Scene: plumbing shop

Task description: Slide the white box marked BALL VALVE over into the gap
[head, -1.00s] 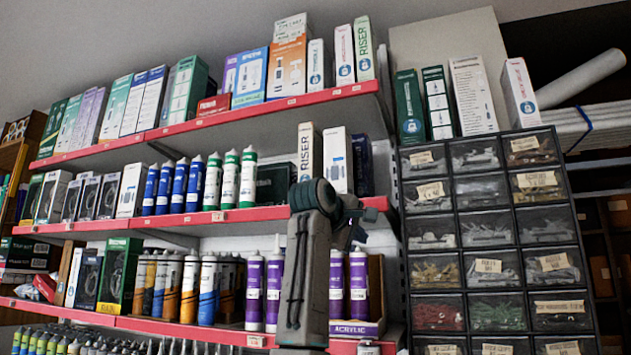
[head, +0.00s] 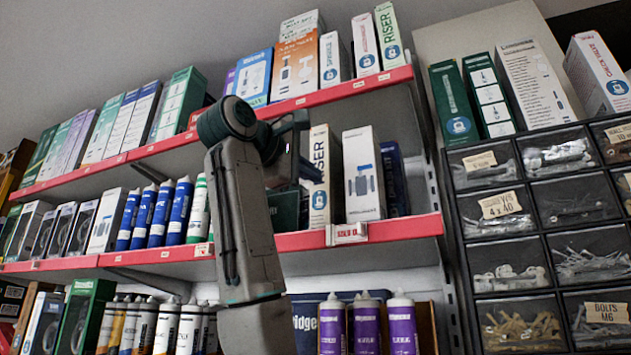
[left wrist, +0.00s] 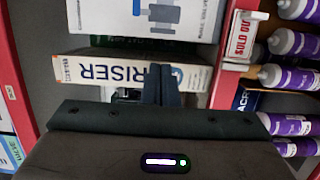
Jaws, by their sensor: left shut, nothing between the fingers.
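A white box (head: 363,175) with a valve picture stands upright on the middle shelf; it also shows at the top of the left wrist view (left wrist: 150,12). Its lettering is too small to read. Just left of it in the head view stands the cream RISER box (head: 319,180), with a narrow dark space between them. My left gripper (left wrist: 165,82) is shut and empty; its fingers overlap the RISER box (left wrist: 85,71) in the left wrist view. I cannot tell whether they touch it. In the head view my arm hides the shelf left of the RISER box. My right gripper is not in view.
A dark blue box (head: 395,180) stands right of the white box. A dark green box (head: 287,208) sits left of the RISER box. The red shelf edge (head: 405,226) carries a "sold out" tag (head: 347,233).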

